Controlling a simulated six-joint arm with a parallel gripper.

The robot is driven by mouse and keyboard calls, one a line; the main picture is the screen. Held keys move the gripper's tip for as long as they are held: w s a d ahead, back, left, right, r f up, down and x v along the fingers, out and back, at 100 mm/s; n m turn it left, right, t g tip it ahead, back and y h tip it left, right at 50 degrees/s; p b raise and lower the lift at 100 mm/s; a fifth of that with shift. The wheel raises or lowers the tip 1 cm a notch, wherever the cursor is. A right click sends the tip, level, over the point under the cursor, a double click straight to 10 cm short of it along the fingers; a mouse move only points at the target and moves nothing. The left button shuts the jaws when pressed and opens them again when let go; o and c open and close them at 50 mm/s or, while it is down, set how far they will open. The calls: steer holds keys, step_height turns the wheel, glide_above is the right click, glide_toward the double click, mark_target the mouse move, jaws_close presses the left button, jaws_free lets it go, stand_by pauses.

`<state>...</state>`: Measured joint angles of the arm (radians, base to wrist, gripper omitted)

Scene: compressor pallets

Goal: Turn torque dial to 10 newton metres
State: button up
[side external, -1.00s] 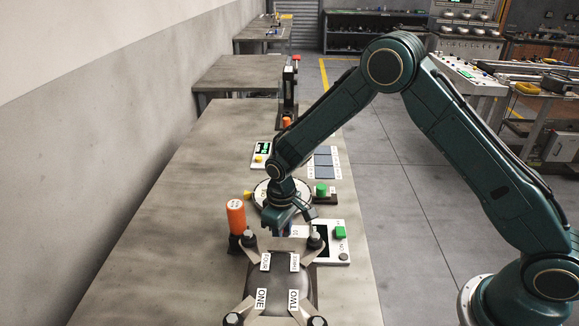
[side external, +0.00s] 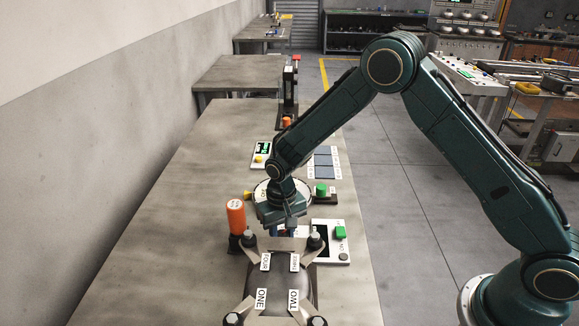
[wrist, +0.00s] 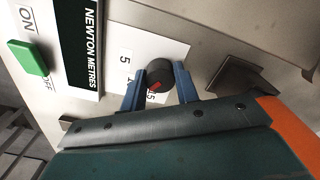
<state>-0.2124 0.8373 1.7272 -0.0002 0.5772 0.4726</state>
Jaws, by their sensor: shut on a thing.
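The torque dial (wrist: 162,72) is a round black knob with a red mark, on a white scale card in the wrist view. My gripper (wrist: 159,80) is shut on the knob, with one blue finger at each side. The red mark points down and to the left in the wrist view. A "5" (wrist: 125,59) shows left of the knob and a "15" (wrist: 151,97) below it. The scale between them is partly hidden by the left finger, so the exact reading cannot be told. In the side view my gripper (side external: 285,230) hides the dial.
A panel with a black "NEWTON METRES" strip (wrist: 92,40) and a green ON/OFF switch (wrist: 28,57) is beside the dial. In the side view, an orange cylinder (side external: 236,215) stands left of my gripper. A clamped compressor (side external: 278,283) is in front. The left tabletop is clear.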

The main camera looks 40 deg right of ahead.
mark_target(282, 234)
steer(key=shift+m, duration=1.1)
steer(key=o, duration=1)
steer(key=shift+c, duration=0.2)
step_height(282, 234, up, 14)
